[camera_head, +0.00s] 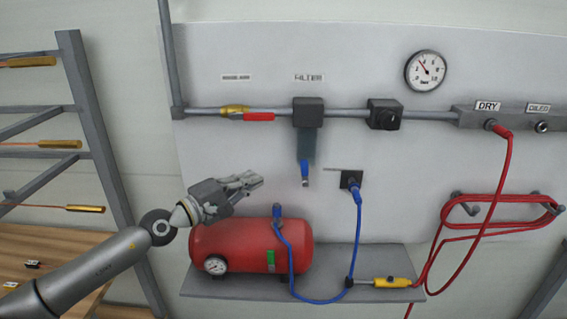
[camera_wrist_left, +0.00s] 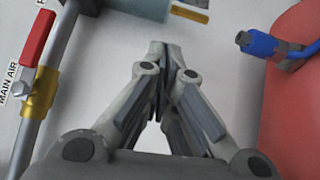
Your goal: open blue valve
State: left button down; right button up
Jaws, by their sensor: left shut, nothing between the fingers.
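A small blue valve handle (camera_head: 304,168) hangs below the grey filter bowl (camera_head: 306,143) on the wall panel. My left gripper (camera_head: 257,180) is shut and empty. It is left of the blue handle and slightly lower in the picture, apart from it. In the left wrist view, my closed fingers (camera_wrist_left: 165,52) point up the picture. The filter bowl's lower part (camera_wrist_left: 150,8) and a brass stub (camera_wrist_left: 190,14) show at the top; I cannot make out the blue handle there.
The red tank (camera_head: 235,247) stands on a grey shelf (camera_head: 330,286) below my gripper. A blue hose (camera_head: 355,225) runs from a wall socket. A red-handled valve (camera_head: 258,117) is on the pipe above. A red hose (camera_head: 500,180) hangs at the right.

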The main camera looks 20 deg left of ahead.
aim_at(298, 163)
pick_arm(q)
jog(key=w+d+p, duration=0.1)
jog(key=w+d, duration=0.1)
jog(key=w+d+p, duration=0.2)
jog(key=w+d+r+p, duration=0.1)
jog(key=w+d+p, duration=0.1)
jog(key=shift+d, duration=0.3)
jog(key=shift+w+d+f, duration=0.15)
jog(key=shift+f, duration=0.05)
jog(key=shift+d+r+p, duration=0.2)
jog(key=shift+r+p, duration=0.15)
jog(key=shift+p, duration=0.3)
jog(key=shift+d+r, duration=0.1)
jog(key=shift+d, duration=0.2)
